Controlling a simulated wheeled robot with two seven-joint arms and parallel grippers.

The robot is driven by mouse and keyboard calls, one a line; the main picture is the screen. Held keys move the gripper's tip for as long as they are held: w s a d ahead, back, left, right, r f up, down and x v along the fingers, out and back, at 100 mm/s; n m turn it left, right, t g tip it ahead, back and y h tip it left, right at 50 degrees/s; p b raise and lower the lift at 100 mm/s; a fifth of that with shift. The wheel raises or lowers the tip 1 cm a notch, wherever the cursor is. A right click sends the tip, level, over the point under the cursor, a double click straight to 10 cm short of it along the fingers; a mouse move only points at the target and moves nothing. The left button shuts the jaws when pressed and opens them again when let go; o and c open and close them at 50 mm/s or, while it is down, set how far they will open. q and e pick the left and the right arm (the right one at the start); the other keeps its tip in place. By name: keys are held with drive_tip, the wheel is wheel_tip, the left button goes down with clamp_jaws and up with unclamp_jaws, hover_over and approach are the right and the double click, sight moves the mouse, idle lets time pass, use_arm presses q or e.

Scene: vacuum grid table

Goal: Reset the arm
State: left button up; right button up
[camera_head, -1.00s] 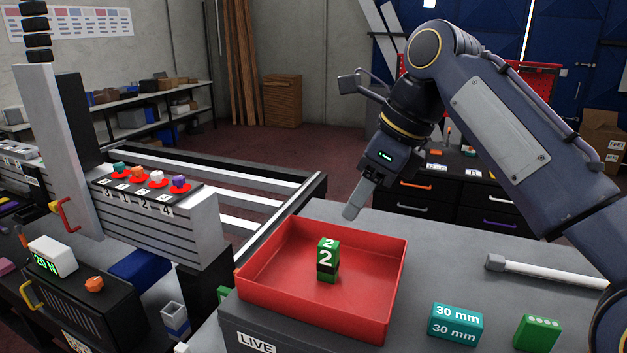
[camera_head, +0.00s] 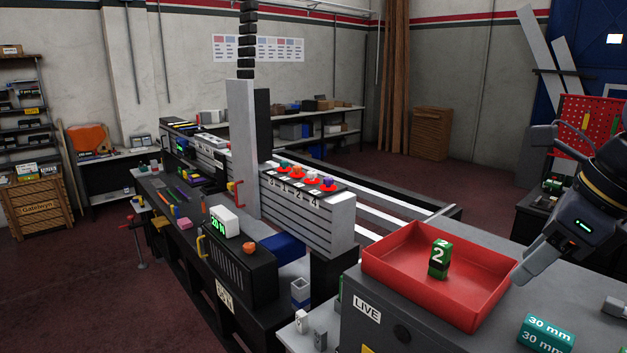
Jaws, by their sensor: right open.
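My right gripper (camera_head: 537,262) comes in at the right edge, beside and a little above the right rim of the red tray. It is open and nothing shows between its fingers. The red tray (camera_head: 400,278) sits on a dark grey bench top. My left gripper is not in view.
A teal "30 mm" block (camera_head: 546,335) lies on the bench at the lower right. A grey slotted fixture (camera_head: 308,215) with several coloured knobs stands left of the tray. A dark box (camera_head: 237,272) carries a "20 N" display. Open floor lies at the lower left.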

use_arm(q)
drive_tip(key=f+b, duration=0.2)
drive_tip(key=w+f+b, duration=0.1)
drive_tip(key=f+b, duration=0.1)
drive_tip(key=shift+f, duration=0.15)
use_arm(e)
drive_tip(key=s+a+f+n, duration=0.2)
drive_tip(key=s+f+n, duration=0.2)
drive_tip(key=f+n, duration=0.4)
drive_tip(key=s+a+f+n+t, duration=0.1)
drive_tip(key=s+a+f+n, duration=0.2)
drive_tip(key=f+n, duration=0.6)
drive_tip(key=s+a+f+n+t, duration=0.1)
drive_tip(key=s+f+n, duration=0.4)
drive_tip(key=f, duration=1)
drive_tip(key=a+n, duration=0.1)
drive_tip(key=n, duration=0.2)
drive_tip(key=shift+s+a+n+y, duration=0.25)
drive_tip(key=shift+n+y, duration=0.05)
drive_tip(key=shift+n, duration=0.1)
